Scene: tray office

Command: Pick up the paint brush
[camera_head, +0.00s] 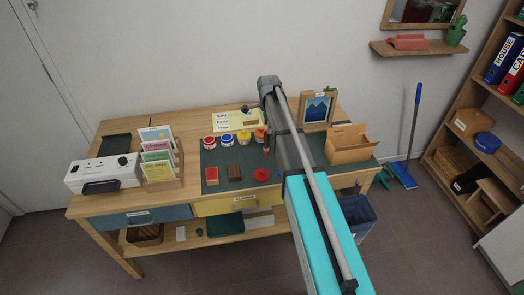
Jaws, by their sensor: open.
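I cannot make out a paint brush for certain. A small upright dark and reddish thing (266,150) shows just left of my arm, by the paint pots, and is too small to identify. The open pots, red (209,141), blue (226,140) and yellow (244,138), stand in a row on the dark green mat (216,160). My arm reaches over the workbench and covers part of the mat. My gripper cannot be made out; the arm hides what is behind it.
On the workbench (110,203) are a white machine (103,172), a card rack (160,158), red and brown blocks, a red round thing (262,175), a framed picture (317,110) and a cardboard box (348,143).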

